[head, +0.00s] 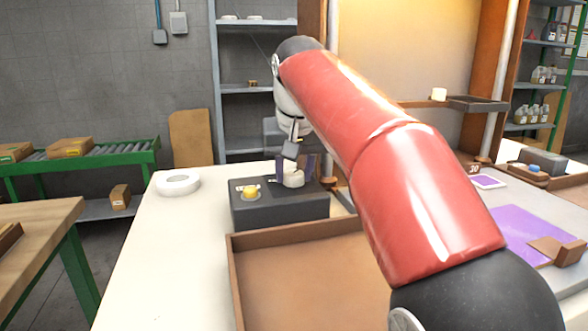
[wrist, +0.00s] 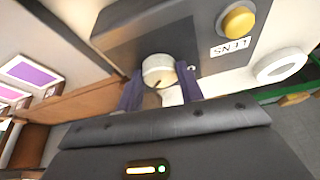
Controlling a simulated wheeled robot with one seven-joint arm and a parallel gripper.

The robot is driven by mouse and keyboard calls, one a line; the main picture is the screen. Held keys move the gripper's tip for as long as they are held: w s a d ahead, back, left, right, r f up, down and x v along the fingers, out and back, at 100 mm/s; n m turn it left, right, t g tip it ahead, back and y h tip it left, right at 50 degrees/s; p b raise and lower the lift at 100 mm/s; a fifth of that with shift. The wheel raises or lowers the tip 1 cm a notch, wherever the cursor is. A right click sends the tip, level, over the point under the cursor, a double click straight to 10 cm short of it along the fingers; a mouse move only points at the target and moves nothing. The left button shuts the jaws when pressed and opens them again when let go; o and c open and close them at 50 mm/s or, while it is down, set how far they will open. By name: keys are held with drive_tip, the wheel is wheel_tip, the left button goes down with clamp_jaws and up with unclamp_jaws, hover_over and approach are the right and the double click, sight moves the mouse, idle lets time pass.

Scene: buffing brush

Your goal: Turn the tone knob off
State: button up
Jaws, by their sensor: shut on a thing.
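The tone knob is a white round knob (head: 293,178) on a dark grey box (head: 265,213) on the white table. In the wrist view the knob (wrist: 158,69) has a small dark mark on its face, near its lower edge. My gripper (head: 298,168) reaches down to the box and is shut on the knob. In the wrist view the purple fingers of my gripper (wrist: 160,86) stand one on each side of the knob. The knob's own label is hidden or too small to read.
A yellow button (head: 250,192) sits beside the knob on the box, with a label reading LENS in the wrist view. A white ring (head: 178,182) lies left of the box. A brown tray (head: 236,285) is in front. Purple sheets (head: 520,232) lie at right.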

drive_tip(key=n, duration=0.1)
drive_tip(key=n+y, duration=0.1)
drive_tip(key=n, duration=0.1)
drive_tip(key=n+y, duration=0.1)
drive_tip(key=n, duration=0.1)
drive_tip(key=shift+w+d+g, duration=0.1)
drive_tip(key=shift+d+g, duration=0.15)
drive_tip(key=shift+g, duration=0.05)
drive_tip(key=n+g+y, duration=0.1)
drive_tip(key=n, duration=0.4)
drive_tip(key=shift+w, duration=0.1)
idle(0.4)
drive_tip(key=o, duration=1)
drive_tip(key=shift+d+r, duration=0.1)
drive_tip(key=shift+r, duration=0.05)
